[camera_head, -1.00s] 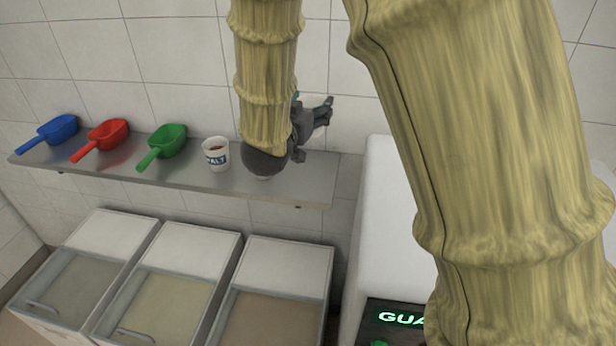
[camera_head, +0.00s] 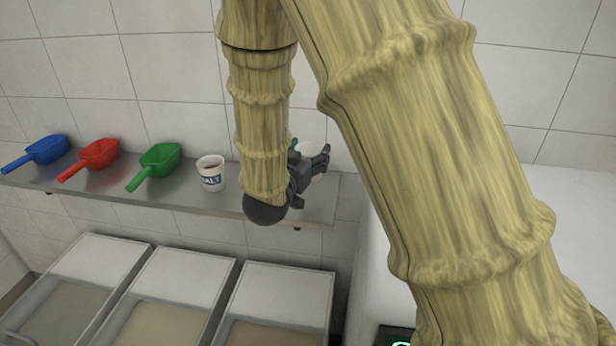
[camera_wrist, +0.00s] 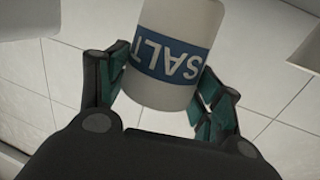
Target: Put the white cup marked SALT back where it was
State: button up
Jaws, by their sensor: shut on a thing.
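The white cup marked SALT (camera_wrist: 180,52) has a blue band. It is between the fingers of my gripper (camera_head: 314,166), which is shut on it. In the wrist view its lettering is upside down and its far end is cut off by the frame. In the head view only a white bit of the held cup (camera_head: 309,148) shows, near the right end of the steel shelf (camera_head: 325,205); I cannot tell whether it touches the shelf.
Green (camera_head: 156,164), red (camera_head: 92,158) and blue (camera_head: 38,152) scoops lie on the shelf's left part. Lidded bins (camera_head: 285,289) stand below. A white block-like unit (camera_head: 570,205) is at the right. The shelf's right end looks mostly bare.

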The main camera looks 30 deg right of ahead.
jog(key=shift+f+p, duration=1)
jog(key=shift+f, duration=2.3)
jog(key=shift+f, duration=0.15)
jog(key=o, duration=1)
jog(key=b+v, duration=0.4)
jog(key=v, duration=0.8)
jog(key=shift+r, duration=0.25)
